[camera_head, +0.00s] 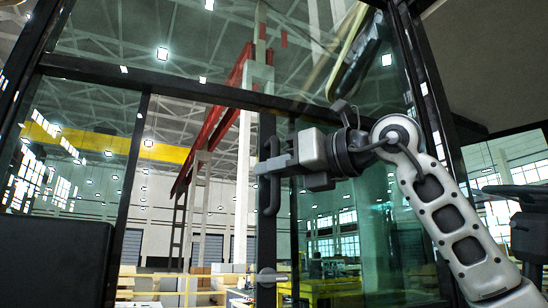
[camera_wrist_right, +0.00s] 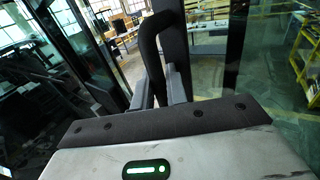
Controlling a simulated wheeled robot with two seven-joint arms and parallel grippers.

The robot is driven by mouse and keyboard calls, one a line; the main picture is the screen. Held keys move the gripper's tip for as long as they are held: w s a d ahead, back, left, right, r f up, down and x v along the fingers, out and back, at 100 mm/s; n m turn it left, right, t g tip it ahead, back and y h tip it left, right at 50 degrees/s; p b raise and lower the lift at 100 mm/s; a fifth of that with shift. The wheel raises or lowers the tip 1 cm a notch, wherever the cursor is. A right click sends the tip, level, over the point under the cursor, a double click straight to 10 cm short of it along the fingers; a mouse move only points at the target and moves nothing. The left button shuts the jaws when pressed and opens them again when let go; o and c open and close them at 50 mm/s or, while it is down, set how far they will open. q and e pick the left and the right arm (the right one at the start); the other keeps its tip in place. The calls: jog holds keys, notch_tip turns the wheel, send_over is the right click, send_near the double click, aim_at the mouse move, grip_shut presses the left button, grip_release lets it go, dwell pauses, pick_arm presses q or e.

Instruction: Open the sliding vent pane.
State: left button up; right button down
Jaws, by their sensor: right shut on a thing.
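The handle also shows in the wrist view as a thick, curved black bar (camera_wrist_right: 150,45). My right gripper (camera_head: 270,166) reaches in from the right and is shut on this handle. In the wrist view its two grey fingers (camera_wrist_right: 161,88) stand on either side of the bar. Greenish glass (camera_head: 350,220) lies right of the frame. The view left of the frame looks clearer, less tinted. My left gripper is out of view.
A dark top rail (camera_head: 190,91) runs across above the window. A dark post (camera_head: 130,180) stands at the left, near a black panel (camera_head: 50,260) at lower left. A small grey fitting (camera_head: 268,278) sits low below the handle. A hall lies beyond the glass.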

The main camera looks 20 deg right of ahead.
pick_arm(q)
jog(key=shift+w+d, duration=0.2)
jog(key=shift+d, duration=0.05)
pick_arm(e)
jog(key=shift+d, duration=0.55)
jog(key=c, duration=1.5)
grip_release()
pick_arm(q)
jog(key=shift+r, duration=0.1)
pick_arm(e)
jog(key=shift+o, duration=0.2)
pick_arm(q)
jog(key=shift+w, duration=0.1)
pick_arm(e)
jog(key=shift+s, duration=0.1)
pick_arm(q)
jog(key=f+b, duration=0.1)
jog(key=b, duration=0.2)
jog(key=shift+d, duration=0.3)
pick_arm(e)
jog(key=v, duration=1.6)
